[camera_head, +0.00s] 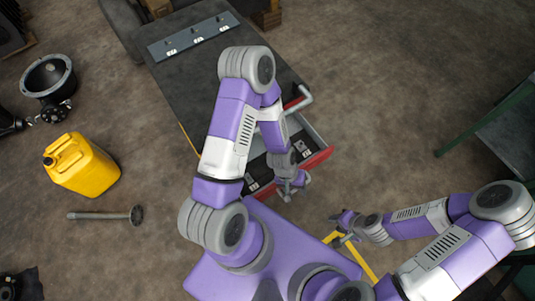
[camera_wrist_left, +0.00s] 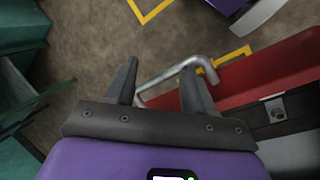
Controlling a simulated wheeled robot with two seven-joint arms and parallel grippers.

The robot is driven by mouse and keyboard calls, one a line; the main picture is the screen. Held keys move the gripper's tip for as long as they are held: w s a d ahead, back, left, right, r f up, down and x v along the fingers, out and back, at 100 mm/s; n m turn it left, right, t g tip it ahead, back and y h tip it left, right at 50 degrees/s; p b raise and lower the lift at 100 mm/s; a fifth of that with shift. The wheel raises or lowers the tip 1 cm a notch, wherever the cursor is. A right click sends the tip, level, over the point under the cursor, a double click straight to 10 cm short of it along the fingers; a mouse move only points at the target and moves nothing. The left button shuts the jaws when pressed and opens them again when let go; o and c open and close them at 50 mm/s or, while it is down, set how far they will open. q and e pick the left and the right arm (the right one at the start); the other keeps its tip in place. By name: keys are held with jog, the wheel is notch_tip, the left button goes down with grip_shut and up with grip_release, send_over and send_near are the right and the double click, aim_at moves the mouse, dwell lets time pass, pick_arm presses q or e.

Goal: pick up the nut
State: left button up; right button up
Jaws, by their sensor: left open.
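I cannot make out the nut in either view. An open drawer with a red front (camera_head: 318,160) sticks out of the dark workbench (camera_head: 190,85); several dark items lie inside, partly hidden by my left arm. My left gripper (camera_head: 291,190) is at the drawer's near end. In the left wrist view my left gripper (camera_wrist_left: 158,80) is open and empty. A bent silver handle (camera_wrist_left: 168,72) on the red drawer front (camera_wrist_left: 265,72) shows beyond and between its fingers; I cannot tell whether they touch. My right gripper (camera_head: 343,228) is low, right of the drawer, too small to read.
A yellow canister (camera_head: 82,166) and a metal rod with a round end (camera_head: 105,215) lie on the floor at left. A black round part (camera_head: 48,78) is behind them. A green-framed table (camera_head: 505,125) stands at right. Floor between workbench and table is clear.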

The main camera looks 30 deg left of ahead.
pick_arm(q)
jog(key=w+d+r+n+h+b, duration=0.1)
jog(key=w+d+r+n, duration=0.1)
jog(key=w, duration=0.3)
jog(key=w+d+r+n+h+b, duration=0.1)
jog(key=w+d+r+n, duration=0.15)
jog(key=w, duration=0.35)
jog(key=s+a+f+y+b, duration=0.1)
jog(key=a+f+y+b, duration=0.1)
jog(key=a, duration=0.4)
jog(key=a+f+m+y+b, duration=0.1)
jog(key=a+f+y+b, duration=0.1)
jog(key=a, duration=0.4)
jog(key=s+a+f+y+b, duration=0.1)
jog(key=a+f+y+b, duration=0.1)
jog(key=a+b, duration=0.2)
jog(key=shift+s+a, duration=0.15)
jog(key=shift+a, duration=0.35)
jog(key=shift+s+a, duration=0.15)
jog(key=shift+a, duration=0.35)
notch_tip(320, 180, down, 5)
jog(key=shift+s+d+f+b, duration=0.1)
jog(key=shift+f+b, duration=0.1)
jog(key=shift+b, duration=0.95)
jog(key=shift+s+r, duration=0.1)
jog(key=c, duration=0.9)
jog(key=shift+r, duration=0.15)
jog(key=shift+c, duration=0.2)
